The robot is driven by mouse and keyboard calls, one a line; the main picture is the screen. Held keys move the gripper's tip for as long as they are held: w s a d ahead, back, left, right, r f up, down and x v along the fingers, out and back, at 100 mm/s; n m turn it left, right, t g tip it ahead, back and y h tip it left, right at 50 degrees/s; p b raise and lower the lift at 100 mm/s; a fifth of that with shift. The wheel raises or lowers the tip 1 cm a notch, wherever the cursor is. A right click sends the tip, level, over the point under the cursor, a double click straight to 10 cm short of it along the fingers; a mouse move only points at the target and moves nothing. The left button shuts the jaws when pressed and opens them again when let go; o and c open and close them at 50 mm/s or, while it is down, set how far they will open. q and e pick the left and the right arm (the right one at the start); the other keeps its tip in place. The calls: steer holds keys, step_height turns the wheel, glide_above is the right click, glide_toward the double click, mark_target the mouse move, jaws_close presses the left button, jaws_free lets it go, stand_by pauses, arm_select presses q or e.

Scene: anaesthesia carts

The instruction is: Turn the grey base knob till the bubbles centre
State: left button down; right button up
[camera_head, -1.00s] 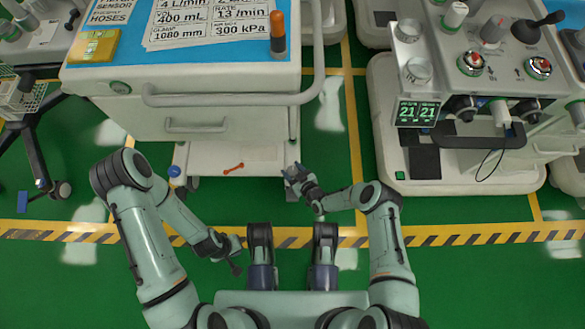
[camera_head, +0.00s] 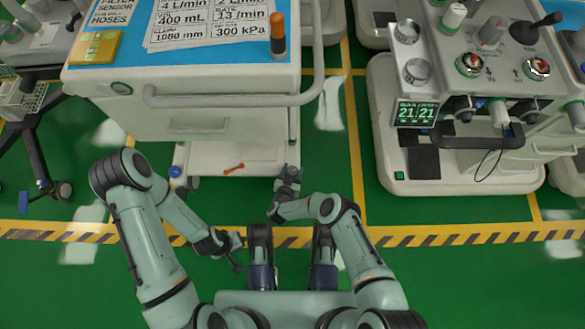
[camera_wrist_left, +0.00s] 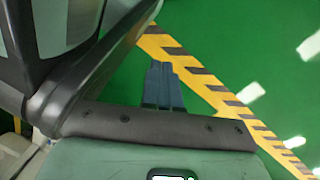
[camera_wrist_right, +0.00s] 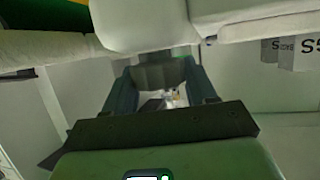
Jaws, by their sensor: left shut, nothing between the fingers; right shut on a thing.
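My right gripper (camera_head: 289,172) is at the lower front right corner of the white cart (camera_head: 225,110). In the right wrist view its two fingers (camera_wrist_right: 160,80) are shut on a grey ribbed knob (camera_wrist_right: 163,73), under a pale overhanging part. In the head view the gripper hides the knob. A yellow block (camera_head: 95,47) lies on the blue cart top at the left; its bubbles are too small to read. My left gripper (camera_head: 236,264) is shut and empty over the green floor, clear of the cart; its closed fingers show in the left wrist view (camera_wrist_left: 163,85).
A blue knob (camera_head: 175,171) is at the cart's lower left corner. An orange tool (camera_head: 234,168) lies on the low shelf. An orange-topped bottle (camera_head: 277,38) and printed cards (camera_head: 215,20) are on top. An anaesthesia machine (camera_head: 460,90) stands right, across a green floor gap.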

arm_select(q)
steer(key=shift+s+a+f+g+b, duration=0.1)
steer(key=shift+s+f+g+b, duration=0.15)
steer(key=shift+s, duration=0.3)
steer(key=shift+s+a+f+g+b, duration=0.1)
steer(key=shift+s+f+g+b, duration=0.1)
steer(key=shift+s+f, duration=0.25)
arm_select(e)
steer(key=shift+m+g+h, duration=0.3)
steer(key=shift+m+h, duration=0.5)
steer(key=shift+h, duration=0.1)
arm_select(q)
steer(key=shift+r, duration=0.1)
arm_select(e)
steer(key=o, duration=1)
steer(key=shift+c, duration=0.2)
arm_select(q)
steer(key=shift+d, duration=0.1)
steer(key=shift+r, duration=0.1)
